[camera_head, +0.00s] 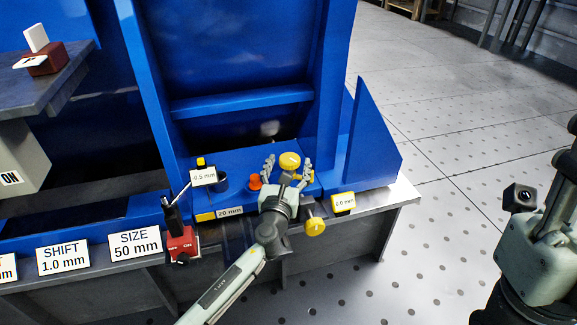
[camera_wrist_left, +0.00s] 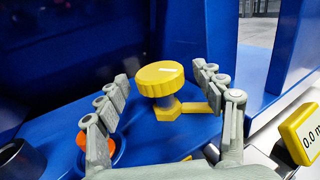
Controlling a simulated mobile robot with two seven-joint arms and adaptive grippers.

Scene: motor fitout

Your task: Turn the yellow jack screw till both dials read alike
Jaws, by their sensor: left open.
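The yellow jack screw (camera_head: 289,161) has a round knurled head above a hex part, on the blue base; it also shows in the left wrist view (camera_wrist_left: 160,79). My left gripper (camera_head: 287,168) is open, with a finger on either side of the screw head and visible gaps; in the left wrist view (camera_wrist_left: 162,82) the head shows between the fingertips. The left dial (camera_head: 203,177) reads -0.5 mm, though its sign is small. The right dial (camera_head: 343,202) reads 0.0 mm and is cut off in the left wrist view (camera_wrist_left: 302,134). My right gripper's fingers are out of view.
An orange knob (camera_head: 254,182) stands close to the left finger. Another yellow knob (camera_head: 315,227) sticks out at the front. A red switch block (camera_head: 182,244) is at the left. Blue upright walls rise behind and to the right. SHIFT 1.0 mm and SIZE 50 mm plates line the front.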

